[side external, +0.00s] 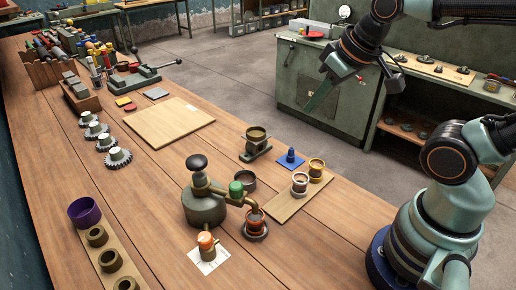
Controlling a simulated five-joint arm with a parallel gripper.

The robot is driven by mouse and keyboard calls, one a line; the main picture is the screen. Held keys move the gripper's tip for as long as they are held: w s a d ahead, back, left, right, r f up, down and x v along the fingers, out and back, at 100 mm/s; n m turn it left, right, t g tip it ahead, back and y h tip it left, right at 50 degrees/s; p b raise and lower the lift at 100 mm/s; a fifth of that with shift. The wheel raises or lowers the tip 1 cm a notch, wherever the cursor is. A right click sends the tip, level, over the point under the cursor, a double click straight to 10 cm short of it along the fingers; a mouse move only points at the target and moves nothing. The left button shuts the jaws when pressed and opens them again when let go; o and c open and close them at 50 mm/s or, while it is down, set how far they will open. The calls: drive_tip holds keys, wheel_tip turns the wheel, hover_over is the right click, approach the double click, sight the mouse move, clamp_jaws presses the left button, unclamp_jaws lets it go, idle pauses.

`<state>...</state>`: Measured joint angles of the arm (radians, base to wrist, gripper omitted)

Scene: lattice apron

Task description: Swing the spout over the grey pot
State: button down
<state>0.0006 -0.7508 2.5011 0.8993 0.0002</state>
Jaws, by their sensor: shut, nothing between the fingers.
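A squat olive-brown vessel (204,207) with a dark knob on top stands on the bench at the lower middle. Its pipe-like spout (232,198) reaches right and carries a green cap (236,188). The spout's end is over or very near a reddish-brown pot (256,220) on a dark round base. A dark grey pot (245,180) stands just behind the spout, partly hidden by the green cap. My gripper (312,104) is shut and empty, raised in the upper right, well away from the spout and pots.
A board with two ringed cups (300,183), a blue piece (290,158) and an olive stand (256,144) are nearby. An orange-topped jar (206,243) stands on a white card in front. A purple bowl (84,212) is at left. Bare wood lies left of the vessel.

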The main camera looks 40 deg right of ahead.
idle(0.4)
drive_tip(key=c, duration=0.9)
unclamp_jaws()
drive_tip(key=shift+w+a, duration=0.1)
drive_tip(key=o, duration=0.4)
drive_tip(key=shift+w+a+r+n, duration=0.1)
drive_tip(key=shift+w+a+n, duration=0.05)
drive_tip(key=shift+a+n, duration=0.25)
drive_tip(key=n+g, duration=0.6)
drive_tip(key=n, duration=0.7)
approach(236, 185)
wheel_tip(236, 185, down, 9)
drive_tip(key=shift+f, duration=0.1)
clamp_jaws()
